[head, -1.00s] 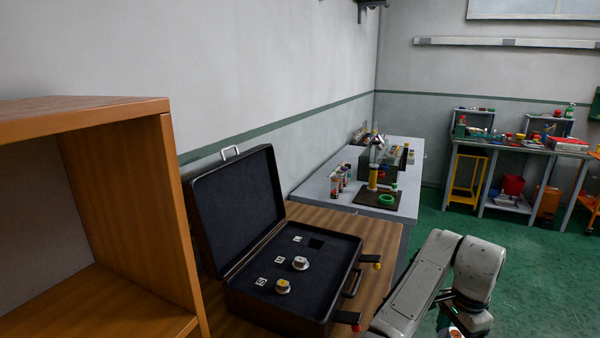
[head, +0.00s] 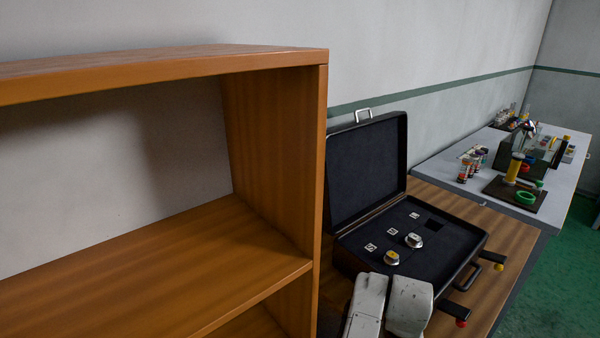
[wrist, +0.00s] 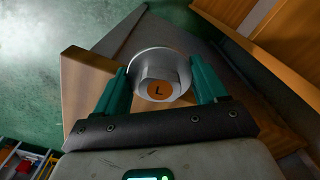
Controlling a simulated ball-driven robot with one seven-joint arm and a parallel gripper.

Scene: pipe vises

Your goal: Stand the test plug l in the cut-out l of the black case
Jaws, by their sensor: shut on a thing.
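The test plug l (wrist: 152,72) is a silvery round piece with an orange disc marked L. In the wrist view my gripper (wrist: 162,84) is shut on it, with one green finger on each side. The black case (head: 362,165) stands open on a wooden bench in the head view. Its dark insert has an empty square hole, the cut-out l (head: 433,224), at the back right, beside a small white label too small to read. My gripper and the held plug are out of the head view; only my arm links show, in front of the case.
Two other plugs, one (head: 414,240) nearer the empty hole and one (head: 391,259) further forward, stand in the insert. A tall wooden shelf (head: 319,190) fills the left. The wooden bench (head: 512,233) has bare room right of the case. A grey table (head: 552,190) with tools stands beyond.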

